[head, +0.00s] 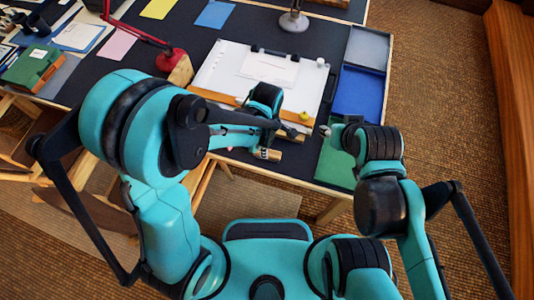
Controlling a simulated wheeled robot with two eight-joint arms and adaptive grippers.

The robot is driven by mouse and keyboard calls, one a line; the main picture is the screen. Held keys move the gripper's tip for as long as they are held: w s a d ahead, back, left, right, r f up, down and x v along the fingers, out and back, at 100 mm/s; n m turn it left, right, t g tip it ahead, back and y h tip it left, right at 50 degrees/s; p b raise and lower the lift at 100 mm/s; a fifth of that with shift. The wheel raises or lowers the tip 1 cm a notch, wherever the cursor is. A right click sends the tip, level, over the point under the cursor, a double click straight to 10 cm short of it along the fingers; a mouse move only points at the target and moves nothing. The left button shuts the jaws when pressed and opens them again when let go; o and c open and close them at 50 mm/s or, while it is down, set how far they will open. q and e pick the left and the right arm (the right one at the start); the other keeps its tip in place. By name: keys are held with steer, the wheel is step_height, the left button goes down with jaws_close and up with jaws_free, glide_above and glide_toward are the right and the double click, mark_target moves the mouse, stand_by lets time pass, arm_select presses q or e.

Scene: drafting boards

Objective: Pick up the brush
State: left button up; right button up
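I cannot pick out the brush with certainty. A tan, wood-coloured piece (267,154) with a dark marked band shows at the front edge of the table, just below my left gripper (288,130); I cannot tell whether it is part of the brush. My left gripper is over the front edge of the drafting board (212,78), largely hidden by its own arm. The fingers of both are too small and covered to read.
A blue tray (360,95) and a grey tray (368,48) lie right of the board, with a green mat (334,160) in front. A red lamp (172,60) stands left and a grey lamp (293,20) behind. A yellow item (305,116) sits on the board.

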arm_select(q)
step_height(320, 180, down, 8)
steer(key=b, duration=0.3)
steer(key=shift+w+b, duration=0.15)
steer(key=shift+b, duration=0.25)
steer(key=shift+r, duration=0.1)
jaws_close()
